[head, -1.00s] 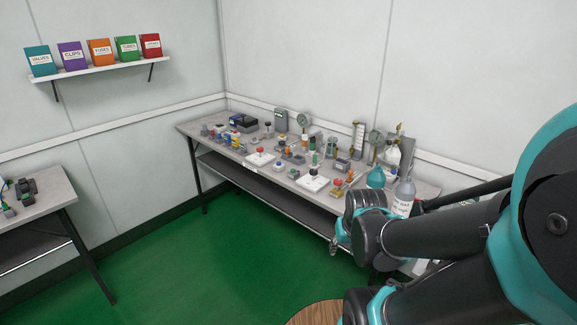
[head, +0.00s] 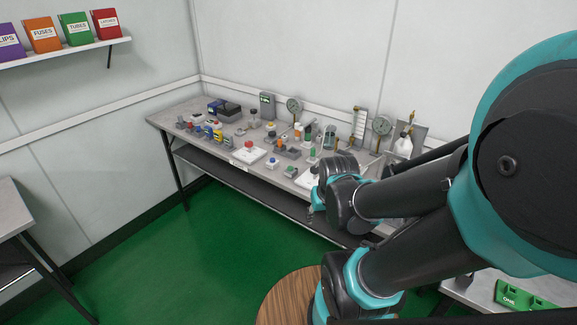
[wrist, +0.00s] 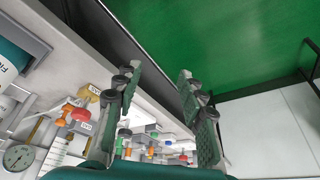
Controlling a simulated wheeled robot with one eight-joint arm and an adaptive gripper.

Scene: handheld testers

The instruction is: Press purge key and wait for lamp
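A grey bench (head: 240,165) along the wall carries many small testers, buttons and gauges. I cannot tell which part is the purge key. An upright grey unit with a small greenish screen (head: 267,104) stands at the back. A white pad with a red knob (head: 249,150) sits near the front edge. No lit lamp can be made out. My gripper (head: 318,208) hangs by the bench's front edge, partly hidden by my arm. In the wrist view my gripper (wrist: 158,88) has its two fingers wide apart, with nothing between them. Small colored knobs show beyond and beside the fingers.
A second table (head: 15,225) is at left. A round wooden top (head: 285,297) is in front. Green floor is open between.

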